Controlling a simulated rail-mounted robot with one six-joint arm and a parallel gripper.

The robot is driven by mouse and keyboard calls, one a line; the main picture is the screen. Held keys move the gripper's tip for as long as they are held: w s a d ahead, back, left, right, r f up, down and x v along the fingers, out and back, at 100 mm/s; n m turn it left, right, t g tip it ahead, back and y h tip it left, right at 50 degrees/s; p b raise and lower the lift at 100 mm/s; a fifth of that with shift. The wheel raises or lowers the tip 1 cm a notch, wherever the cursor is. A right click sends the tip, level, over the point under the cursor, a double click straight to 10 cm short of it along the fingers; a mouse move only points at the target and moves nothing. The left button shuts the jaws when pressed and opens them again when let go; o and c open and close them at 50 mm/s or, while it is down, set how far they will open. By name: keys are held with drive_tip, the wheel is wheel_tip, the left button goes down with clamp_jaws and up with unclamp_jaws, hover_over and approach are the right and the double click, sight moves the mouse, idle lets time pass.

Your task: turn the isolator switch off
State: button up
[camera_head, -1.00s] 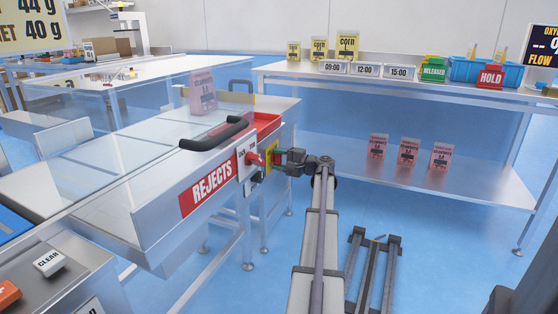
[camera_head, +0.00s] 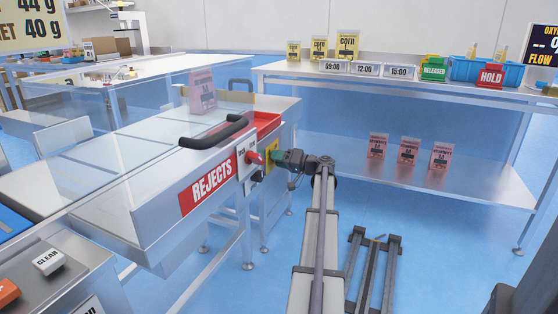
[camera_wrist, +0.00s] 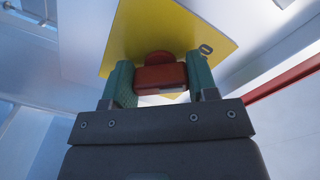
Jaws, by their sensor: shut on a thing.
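The isolator switch has a yellow plate (camera_wrist: 190,28) with a red handle (camera_wrist: 162,77), seen close up in the wrist view. My gripper (camera_wrist: 160,80) has its green fingertips on both sides of the red handle, shut on it. The plate looks turned relative to my gripper, and an "O" mark shows near its right corner. In the camera_head view the yellow plate (camera_head: 271,154) is on the end of the REJECTS unit. My gripper (camera_head: 277,157) reaches it from the right and hides the handle there.
A red button (camera_head: 254,158) and a black knob (camera_head: 257,176) sit just left of the yellow plate, close to my gripper. The REJECTS sign (camera_head: 207,184) and a black handle (camera_head: 215,134) are further left.

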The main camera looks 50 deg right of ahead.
drive_tip(key=shift+n, duration=0.6)
drive_tip(key=o, duration=0.9)
drive_tip(key=shift+s, duration=0.1)
drive_tip(key=v, duration=1)
drive_tip(key=shift+s, duration=0.35)
